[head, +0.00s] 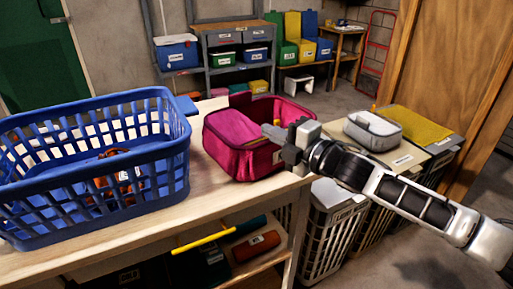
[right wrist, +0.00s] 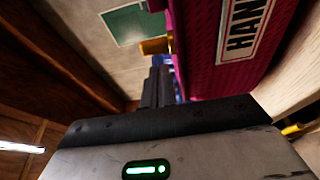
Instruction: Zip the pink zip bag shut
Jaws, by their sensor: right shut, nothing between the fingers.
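The pink zip bag (head: 240,158) stands on the near right end of the wooden bench top. Its top looks open, with the dark inside showing behind a bright pink part. My right gripper (head: 274,143) is at the bag's right front side, shut and empty. In the right wrist view, the shut fingers (right wrist: 160,82) point along the bag's pink wall (right wrist: 205,75), which bears a white label. A small yellow piece (right wrist: 154,46), perhaps the zip pull, shows just beyond the fingertips; I cannot tell whether they touch it. My left gripper is out of view.
A blue laundry basket (head: 95,195) with a reddish item inside stands on the bench (head: 215,208) left of the bag. To the right, a grey case (head: 373,130) rests on a lidded hamper. Metal shelves (head: 236,45) stand behind.

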